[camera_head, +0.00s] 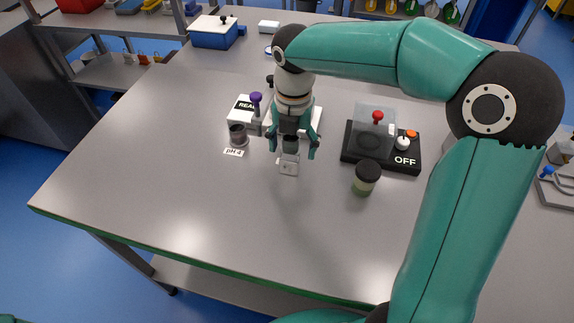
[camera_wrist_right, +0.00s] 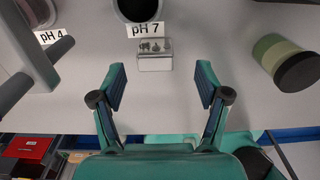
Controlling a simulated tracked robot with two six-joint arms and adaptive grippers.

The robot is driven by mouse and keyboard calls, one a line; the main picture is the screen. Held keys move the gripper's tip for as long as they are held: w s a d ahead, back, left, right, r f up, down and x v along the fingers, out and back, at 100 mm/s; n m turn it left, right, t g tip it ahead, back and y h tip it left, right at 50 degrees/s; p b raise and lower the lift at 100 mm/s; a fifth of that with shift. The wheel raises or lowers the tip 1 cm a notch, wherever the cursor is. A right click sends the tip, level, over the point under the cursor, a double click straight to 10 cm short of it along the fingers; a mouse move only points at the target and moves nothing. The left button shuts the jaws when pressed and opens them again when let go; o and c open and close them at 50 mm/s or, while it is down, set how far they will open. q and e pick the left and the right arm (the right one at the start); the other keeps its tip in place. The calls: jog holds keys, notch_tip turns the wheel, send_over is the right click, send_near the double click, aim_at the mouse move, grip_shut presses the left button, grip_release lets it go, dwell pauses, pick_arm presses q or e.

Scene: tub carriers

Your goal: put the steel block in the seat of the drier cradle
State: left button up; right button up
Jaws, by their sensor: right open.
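A small pale metal block (camera_head: 288,163), which looks like the steel block, lies on the grey table just in front of my right gripper (camera_head: 292,147). In the right wrist view the block (camera_wrist_right: 155,62) has small dark marks on top and sits by the "pH 7" label. It is beyond the fingertips of my right gripper (camera_wrist_right: 161,82), centred between them and not touched. The fingers are spread and empty. I cannot pick out the drier cradle or its seat for sure. My left gripper is out of view.
A dark cup (camera_wrist_right: 138,8) stands behind the block. A pH 4 pot (camera_head: 238,135) is to the left, a green dark-lidded jar (camera_head: 366,178) to the right. A black device marked OFF (camera_head: 405,160) stands behind the jar. The front left table is clear.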

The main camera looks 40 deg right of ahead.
aim_at(290, 158)
jog(key=shift+w+a+f, duration=0.1)
jog(key=shift+a+f, duration=0.05)
jog(key=shift+f, duration=1.25)
jog(key=shift+a+f, duration=0.15)
jog(key=shift+f, duration=1.25)
grip_shut()
jog(key=shift+r, duration=0.2)
notch_tip(290, 158, up, 20)
jog(key=p, duration=0.2)
jog(key=shift+f, duration=0.2)
